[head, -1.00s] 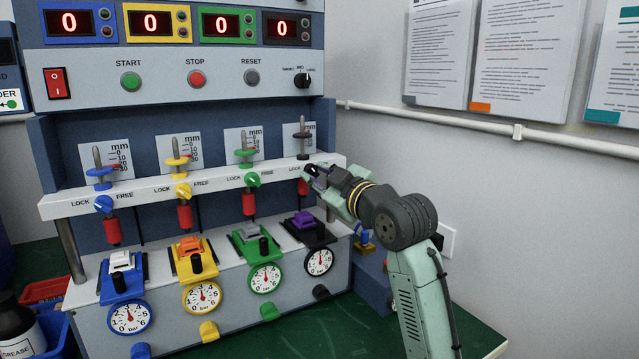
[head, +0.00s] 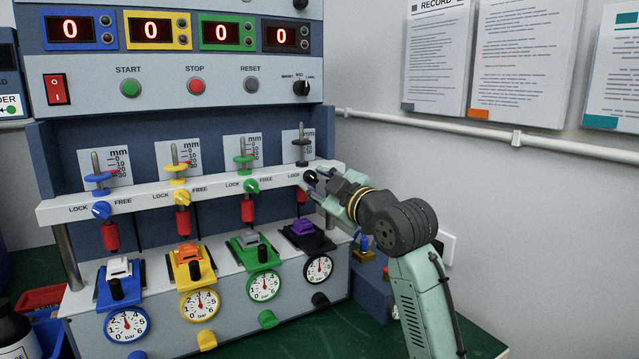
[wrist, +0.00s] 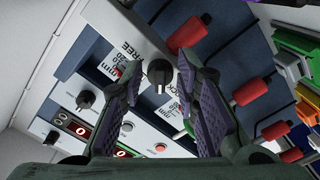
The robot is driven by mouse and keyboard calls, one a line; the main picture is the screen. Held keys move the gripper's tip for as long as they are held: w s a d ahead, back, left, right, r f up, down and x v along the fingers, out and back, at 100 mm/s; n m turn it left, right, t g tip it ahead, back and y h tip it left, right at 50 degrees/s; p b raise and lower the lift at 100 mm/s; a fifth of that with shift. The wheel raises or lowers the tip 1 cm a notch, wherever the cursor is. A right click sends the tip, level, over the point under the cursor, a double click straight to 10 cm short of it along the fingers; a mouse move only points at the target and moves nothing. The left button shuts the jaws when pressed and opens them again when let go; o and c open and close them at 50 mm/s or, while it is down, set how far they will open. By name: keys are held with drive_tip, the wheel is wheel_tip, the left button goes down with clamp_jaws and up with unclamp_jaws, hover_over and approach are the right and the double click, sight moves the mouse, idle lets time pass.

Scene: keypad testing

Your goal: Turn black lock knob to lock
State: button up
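The black lock knob (wrist: 160,72) shows in the wrist view between the two fingers of my gripper (wrist: 182,95), with a gap on each side. A light pointer mark on it faces the bottom of that picture. The FREE label lies to its upper left, and part of the LOCK label shows below it. In the head view my gripper (head: 313,179) is at the right end of the white rail (head: 140,192), its fingers partly hiding the knob. The fingers are open and hold nothing.
Blue (head: 102,210), yellow (head: 182,191) and green (head: 251,186) lock knobs sit farther left on the rail. Red cylinders hang below it. Coloured clamps and gauges (head: 319,269) line the lower panel. A wall pipe (head: 480,131) runs at right.

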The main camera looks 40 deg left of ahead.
drive_tip(key=shift+o, duration=0.9)
drive_tip(key=v, duration=1.2)
